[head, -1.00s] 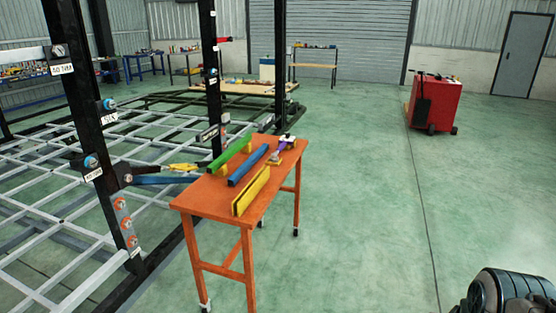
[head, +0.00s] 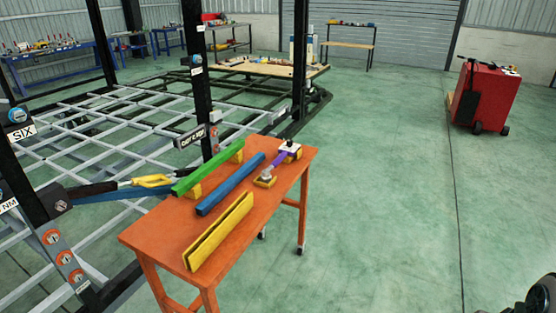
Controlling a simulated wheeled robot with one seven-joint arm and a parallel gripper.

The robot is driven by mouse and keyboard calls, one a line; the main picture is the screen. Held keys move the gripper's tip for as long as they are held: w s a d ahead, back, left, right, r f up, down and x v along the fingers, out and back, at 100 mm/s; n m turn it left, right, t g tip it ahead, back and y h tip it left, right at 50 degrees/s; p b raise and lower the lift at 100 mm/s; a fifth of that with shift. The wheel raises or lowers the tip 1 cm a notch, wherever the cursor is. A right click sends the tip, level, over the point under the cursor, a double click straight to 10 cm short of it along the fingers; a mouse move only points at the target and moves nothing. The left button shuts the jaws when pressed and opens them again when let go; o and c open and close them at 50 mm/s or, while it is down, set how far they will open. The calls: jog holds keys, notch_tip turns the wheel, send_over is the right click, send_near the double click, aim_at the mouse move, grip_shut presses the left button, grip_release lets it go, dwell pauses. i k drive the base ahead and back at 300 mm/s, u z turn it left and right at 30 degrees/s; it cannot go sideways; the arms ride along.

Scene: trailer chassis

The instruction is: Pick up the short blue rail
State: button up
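A blue rail (head: 230,184) lies on the orange table (head: 150,236), between a green rail (head: 208,166) and a yellow rail (head: 218,232). It lies slanted, with its far end to the upper right, and nothing covers it from above. Another blue bar (head: 112,197) shows left of the table by the chassis, under a yellow-and-black tool. My gripper is not in view. Only a dark part of my arm shows at the bottom right corner, well apart from the table.
A purple, white and yellow tool (head: 277,165) lies right of the blue rail. The chassis frame (head: 110,120) and black posts stand close along the table's left side. Open green floor lies right of the table, up to a red cart (head: 485,96).

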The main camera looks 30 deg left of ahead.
aim_at(206, 206)
jog(key=u, duration=0.25)
jog(key=i, duration=1.5)
jog(key=u, duration=1.5)
jog(key=i, duration=0.8)
jog(key=u, duration=1.2)
jog(key=i, duration=0.3)
jog(key=u, duration=0.1)
